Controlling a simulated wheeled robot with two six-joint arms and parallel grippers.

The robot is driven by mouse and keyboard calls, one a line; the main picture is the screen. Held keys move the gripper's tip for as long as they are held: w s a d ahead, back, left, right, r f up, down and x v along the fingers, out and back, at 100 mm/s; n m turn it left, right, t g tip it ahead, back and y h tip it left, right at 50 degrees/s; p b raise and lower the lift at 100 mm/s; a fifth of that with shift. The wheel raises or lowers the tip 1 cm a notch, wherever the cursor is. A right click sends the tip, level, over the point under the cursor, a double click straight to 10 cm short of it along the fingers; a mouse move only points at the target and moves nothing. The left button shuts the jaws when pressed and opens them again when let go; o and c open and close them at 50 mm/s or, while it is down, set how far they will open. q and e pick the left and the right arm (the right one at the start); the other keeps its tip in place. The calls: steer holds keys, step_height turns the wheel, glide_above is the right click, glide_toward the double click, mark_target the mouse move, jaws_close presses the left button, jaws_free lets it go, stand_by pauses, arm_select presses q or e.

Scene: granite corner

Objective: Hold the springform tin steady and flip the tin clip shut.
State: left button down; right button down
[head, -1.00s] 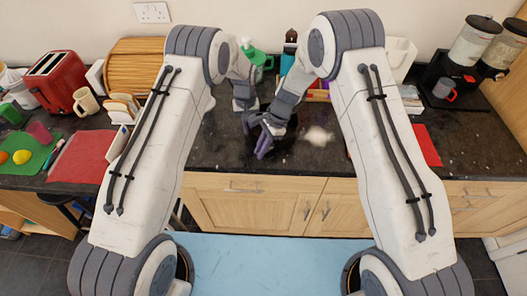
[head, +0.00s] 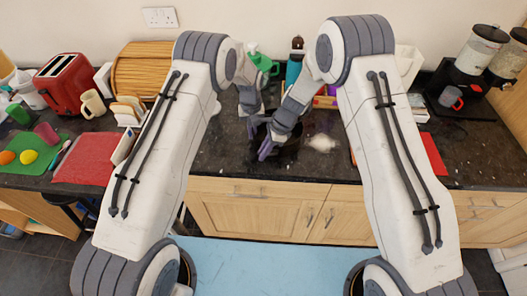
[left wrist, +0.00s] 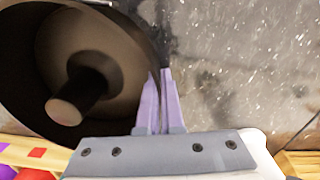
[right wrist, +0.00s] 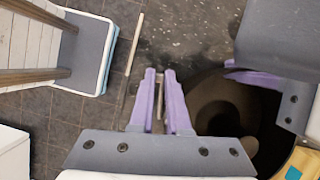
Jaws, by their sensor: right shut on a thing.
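The springform tin (left wrist: 110,35) is dark and round, with a tube in its middle, and stands on the black granite counter. It shows in the right wrist view (right wrist: 213,88) and, mostly hidden, in the head view (head: 291,152). My left gripper (left wrist: 158,75) is closed on the tin's rim, one finger each side of the wall. My right gripper (right wrist: 160,75) is at the tin's front left side, shut on a thin pale piece (right wrist: 158,102) that appears to be the tin clip. The fingers hide most of it, so its angle is unclear.
A small pale object (head: 322,143) lies right of the tin. A teal bottle (head: 294,68) and a green spray bottle (head: 260,61) stand behind. A red mat (head: 95,158) lies left. The counter's front edge (right wrist: 133,65) runs close to my right gripper.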

steer(key=c, duration=0.9)
jaws_free()
